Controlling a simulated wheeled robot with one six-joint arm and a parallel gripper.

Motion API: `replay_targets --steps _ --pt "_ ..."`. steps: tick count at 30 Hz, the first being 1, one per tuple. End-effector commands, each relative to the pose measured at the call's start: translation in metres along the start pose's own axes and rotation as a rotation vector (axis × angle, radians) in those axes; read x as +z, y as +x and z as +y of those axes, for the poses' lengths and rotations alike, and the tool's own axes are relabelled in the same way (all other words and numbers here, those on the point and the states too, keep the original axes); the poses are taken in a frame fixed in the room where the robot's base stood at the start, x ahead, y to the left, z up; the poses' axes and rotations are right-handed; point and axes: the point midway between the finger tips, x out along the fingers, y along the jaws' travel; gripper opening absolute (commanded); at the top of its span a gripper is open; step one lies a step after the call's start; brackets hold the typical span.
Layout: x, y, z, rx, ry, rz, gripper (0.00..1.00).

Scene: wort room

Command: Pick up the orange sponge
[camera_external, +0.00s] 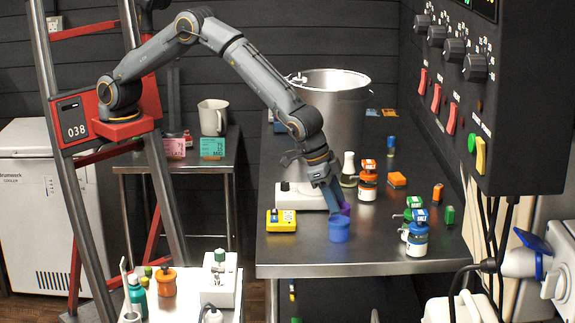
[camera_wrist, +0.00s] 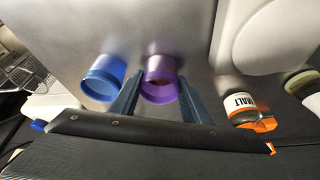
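A small orange block, which looks like the orange sponge (camera_external: 397,180), lies on the steel table to the right of the white jar with an orange lid. I cannot make it out in the wrist view. My gripper (camera_external: 336,208) points down over the front of the table, to the left of the sponge and well apart from it. In the wrist view my gripper (camera_wrist: 160,98) has its two fingers spread, with a purple cup (camera_wrist: 161,92) showing between them and gaps on both sides. I cannot tell how far down the fingers reach around it.
A blue cup (camera_external: 339,231) stands just in front of my gripper. An orange-lidded jar (camera_external: 367,189) and a flask (camera_external: 348,172) stand between my gripper and the sponge.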

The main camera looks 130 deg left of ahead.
Motion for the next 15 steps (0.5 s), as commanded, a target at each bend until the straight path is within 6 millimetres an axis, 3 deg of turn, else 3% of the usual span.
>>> replay_targets --steps 1,3,15 --pt "0.0001 0.0000 -0.0001 0.000 0.000 0.000 0.28" --pt "0.0001 0.0000 -0.0001 0.000 0.000 0.000 0.19" --pt "-0.0010 -0.0022 0.0000 0.000 0.000 0.000 0.19"
